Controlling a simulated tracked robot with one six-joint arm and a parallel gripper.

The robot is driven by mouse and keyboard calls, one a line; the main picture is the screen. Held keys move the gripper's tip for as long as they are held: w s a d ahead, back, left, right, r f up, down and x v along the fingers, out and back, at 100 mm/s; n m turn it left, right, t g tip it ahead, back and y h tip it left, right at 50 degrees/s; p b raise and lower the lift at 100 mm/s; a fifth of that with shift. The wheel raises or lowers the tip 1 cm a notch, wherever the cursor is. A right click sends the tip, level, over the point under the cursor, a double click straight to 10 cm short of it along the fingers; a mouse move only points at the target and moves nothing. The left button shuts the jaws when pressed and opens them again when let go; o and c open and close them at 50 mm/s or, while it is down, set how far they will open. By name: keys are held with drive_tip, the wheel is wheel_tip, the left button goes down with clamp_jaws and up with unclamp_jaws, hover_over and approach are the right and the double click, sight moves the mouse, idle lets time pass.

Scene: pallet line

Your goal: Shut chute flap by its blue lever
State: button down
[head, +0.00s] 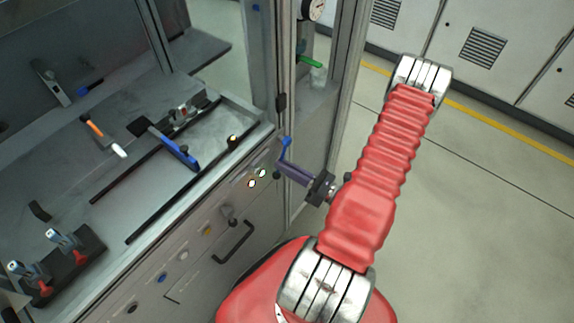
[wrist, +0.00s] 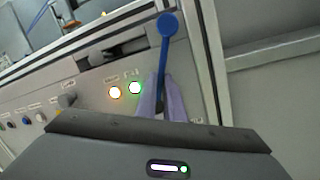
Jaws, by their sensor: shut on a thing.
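The blue lever (head: 286,147) stands at the right end of the cabinet's front panel, and its round knob also shows in the wrist view (wrist: 167,27). The lever's shaft runs down from the knob, slightly tilted. My gripper (head: 284,164) reaches in from the right with its purple fingers around the shaft, below the knob. In the wrist view the fingers (wrist: 162,82) are shut on the shaft, with the knob sticking out beyond them.
Two lit round lamps (wrist: 125,90) sit left of the lever, with several knobs and a dark handle (head: 233,242) further along the panel. A metal post (head: 285,85) rises close behind the lever. Tools, including a blue-handled one (head: 175,148), lie on the worktop. Floor at right is clear.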

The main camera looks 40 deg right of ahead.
drive_tip(key=c, duration=1.9)
unclamp_jaws()
drive_tip(key=shift+o, duration=0.2)
drive_tip(key=shift+s, duration=0.1)
drive_tip(key=v, duration=1.3)
drive_tip(key=shift+s, duration=0.25)
drive_tip(key=shift+f, duration=0.1)
